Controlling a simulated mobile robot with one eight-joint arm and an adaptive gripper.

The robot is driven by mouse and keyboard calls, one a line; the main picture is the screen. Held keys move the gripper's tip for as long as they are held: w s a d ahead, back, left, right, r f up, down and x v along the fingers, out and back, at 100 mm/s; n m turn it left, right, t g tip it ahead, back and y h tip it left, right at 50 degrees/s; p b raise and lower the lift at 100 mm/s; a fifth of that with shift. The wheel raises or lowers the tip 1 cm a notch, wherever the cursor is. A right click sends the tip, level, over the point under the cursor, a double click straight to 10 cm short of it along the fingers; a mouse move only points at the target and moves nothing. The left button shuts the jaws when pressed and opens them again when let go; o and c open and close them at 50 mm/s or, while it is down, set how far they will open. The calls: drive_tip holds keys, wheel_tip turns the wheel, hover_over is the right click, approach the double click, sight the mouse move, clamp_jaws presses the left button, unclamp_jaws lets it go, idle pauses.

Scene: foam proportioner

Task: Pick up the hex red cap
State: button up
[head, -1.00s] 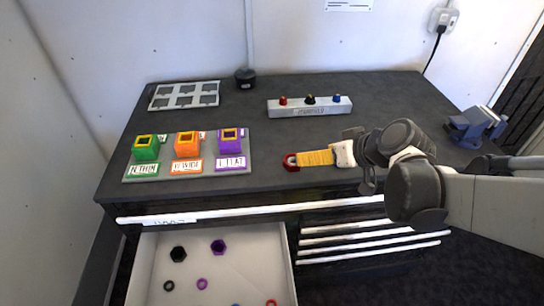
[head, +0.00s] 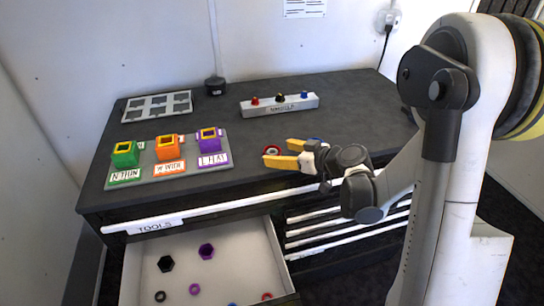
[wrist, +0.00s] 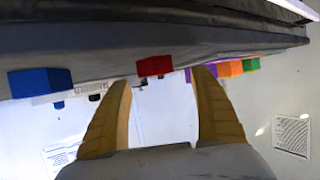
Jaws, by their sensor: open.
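The red cap (head: 271,150) lies on the dark worktop near its front edge, with a pale centre in the head view. In the wrist view, which is upside down, it is a small red block (wrist: 155,66), and its full outline cannot be told. My gripper (head: 280,152) is open and low over the worktop, with its yellow fingers spread. The cap sits at the gap near the fingertips. In the wrist view it lies beyond the gripper (wrist: 162,82), between the two fingertips. Nothing is held.
A blue piece (head: 314,140) stands behind my gripper. A grey bar (head: 280,109) with red, black and blue knobs is further back. Green, orange and purple boxes (head: 168,148) stand at left. The open drawer (head: 215,275) below holds several black, purple and red rings.

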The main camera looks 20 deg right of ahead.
sight(271, 150)
drive_tip(key=x, duration=0.1)
drive_tip(key=b+x, duration=0.1)
drive_tip(key=x, duration=0.1)
drive_tip(key=b+x, duration=0.1)
drive_tip(key=x, duration=0.1)
drive_tip(key=shift+d+f, duration=0.2)
drive_tip(key=shift+d, duration=0.1)
drive_tip(key=c, duration=1.3)
drive_tip(key=shift+r, duration=0.15)
